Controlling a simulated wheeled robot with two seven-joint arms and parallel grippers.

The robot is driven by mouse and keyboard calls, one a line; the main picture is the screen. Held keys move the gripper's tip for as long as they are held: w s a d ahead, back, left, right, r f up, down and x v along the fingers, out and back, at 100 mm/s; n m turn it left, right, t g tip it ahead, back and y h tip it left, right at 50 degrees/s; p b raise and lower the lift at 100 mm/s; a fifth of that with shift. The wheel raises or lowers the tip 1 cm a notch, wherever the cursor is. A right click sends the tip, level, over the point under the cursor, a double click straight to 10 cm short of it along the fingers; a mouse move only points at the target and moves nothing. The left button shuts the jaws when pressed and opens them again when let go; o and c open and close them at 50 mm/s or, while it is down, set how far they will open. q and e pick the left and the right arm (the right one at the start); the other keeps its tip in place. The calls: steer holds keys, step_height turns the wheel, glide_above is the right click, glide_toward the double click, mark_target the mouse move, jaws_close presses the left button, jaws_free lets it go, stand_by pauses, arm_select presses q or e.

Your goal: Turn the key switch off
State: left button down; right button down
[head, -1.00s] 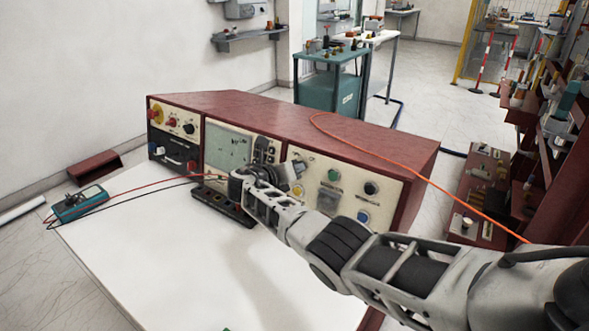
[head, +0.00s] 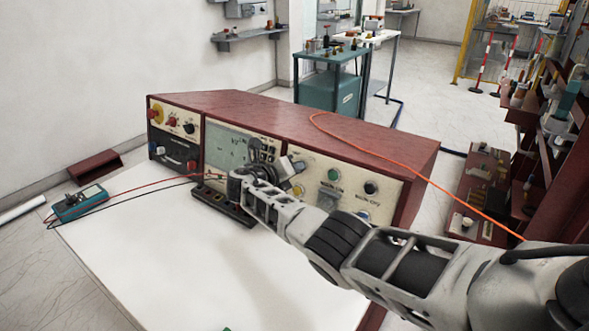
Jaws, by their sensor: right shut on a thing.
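A maroon control console (head: 370,140) with cream front panels stands at the back of the white table. My right gripper (head: 294,166) is at the upper left of the console's right-hand panel (head: 387,204), seen from behind. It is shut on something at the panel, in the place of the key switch. The key switch itself is hidden by the gripper, so its turn position cannot be read. Next to the gripper on this panel are a green button (head: 334,174), a black knob (head: 370,188) and a yellow button (head: 297,190). My left gripper is not in view.
A black terminal strip (head: 222,205) lies before the console, under my right forearm. A teal multimeter (head: 80,202) with red and black leads lies at the table's left edge. An orange cable (head: 400,174) runs over the console top. The white tabletop (head: 180,260) is mostly clear.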

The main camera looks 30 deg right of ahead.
steer(key=c, duration=1.6)
jaws_free()
steer(key=v, duration=1.6)
steer(key=shift+s, duration=0.1)
